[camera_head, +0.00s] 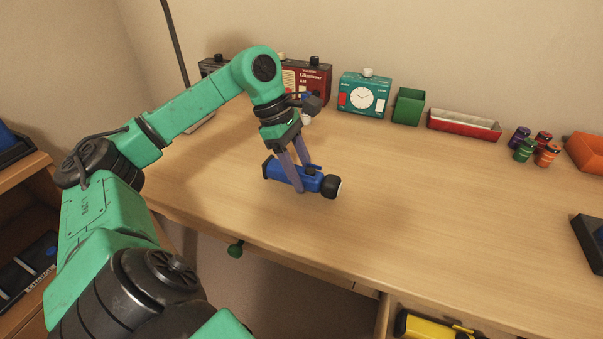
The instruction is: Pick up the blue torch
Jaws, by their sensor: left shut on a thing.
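The blue torch (273,169) lies on its side in the head view, left of the middle of the wooden desk. Its dark, wide head points right. My left gripper (306,181) reaches down from above and is shut around the torch's body, with one finger on the near side and one on the far side. I cannot tell for sure whether the torch touches the desk or is just above it. My right gripper is not in view.
A yellow object (430,326) shows below the front edge.

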